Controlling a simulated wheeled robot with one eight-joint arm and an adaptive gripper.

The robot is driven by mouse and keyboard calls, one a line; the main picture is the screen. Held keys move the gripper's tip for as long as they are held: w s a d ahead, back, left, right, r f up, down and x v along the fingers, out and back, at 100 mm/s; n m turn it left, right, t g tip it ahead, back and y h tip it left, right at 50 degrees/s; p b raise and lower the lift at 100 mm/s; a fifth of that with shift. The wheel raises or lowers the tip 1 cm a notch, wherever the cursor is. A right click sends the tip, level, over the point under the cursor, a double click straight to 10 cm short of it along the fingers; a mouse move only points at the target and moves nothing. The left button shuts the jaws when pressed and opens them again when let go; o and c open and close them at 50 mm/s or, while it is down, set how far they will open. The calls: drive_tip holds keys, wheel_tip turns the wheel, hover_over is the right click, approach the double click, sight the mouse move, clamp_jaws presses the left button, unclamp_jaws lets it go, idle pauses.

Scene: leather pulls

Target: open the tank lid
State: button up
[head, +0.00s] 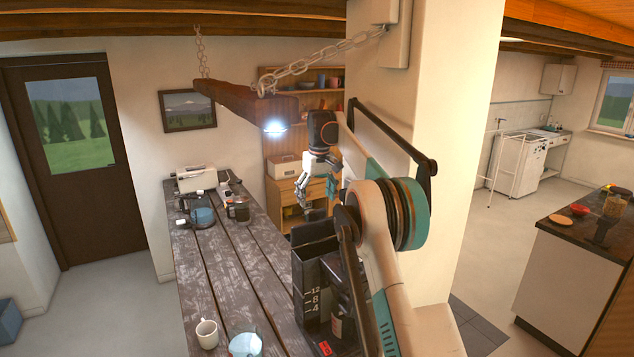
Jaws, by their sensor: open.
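A black coffee maker stands on the wooden table (212,285) in the head view, partly hidden behind my arm. Its dark tank (309,302) carries white marks 12, 8 and 4 on the near side. Dark panels (315,230) show at the top of the tank; I cannot tell from this view how far the lid is raised. My gripper (316,192) is open and empty, pointing down. In the picture it is above the top of the tank, apart from it.
A white mug (207,334) and a pale blue glass (245,345) stand at the near end of the table. A wooden beam lamp (235,103) hangs on chains above. The middle of the table is clear.

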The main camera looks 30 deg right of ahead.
wheel_tip(320, 180, up, 7)
drive_tip(key=shift+s, duration=0.4)
drive_tip(key=shift+a, duration=0.1)
idle(0.3)
drive_tip(key=s+a+f+t+b, duration=0.1)
drive_tip(key=s+a+f+b, duration=0.35)
drive_tip(key=s+b, duration=0.3)
drive_tip(key=s+a+f+t+b, duration=0.1)
drive_tip(key=s+a+f+b, duration=0.2)
drive_tip(key=s+a+b, duration=0.4)
drive_tip(key=s+a+f+t+b, duration=0.1)
drive_tip(key=s+a+f+b, duration=0.4)
drive_tip(key=s, duration=0.3)
drive_tip(key=s+a+f+t+b, duration=0.1)
drive_tip(key=s+a+f+b, duration=0.2)
drive_tip(key=s+f+b, duration=0.4)
drive_tip(key=s+a+f+t+b, duration=0.1)
drive_tip(key=s+a+f+b, duration=0.2)
drive_tip(key=s+f, duration=1.5)
wheel_tip(320, 180, down, 6)
drive_tip(key=b, duration=0.4)
drive_tip(key=shift+s+a+r+t, duration=0.15)
drive_tip(key=shift+s+r+t, duration=0.1)
drive_tip(key=shift+t, duration=0.15)
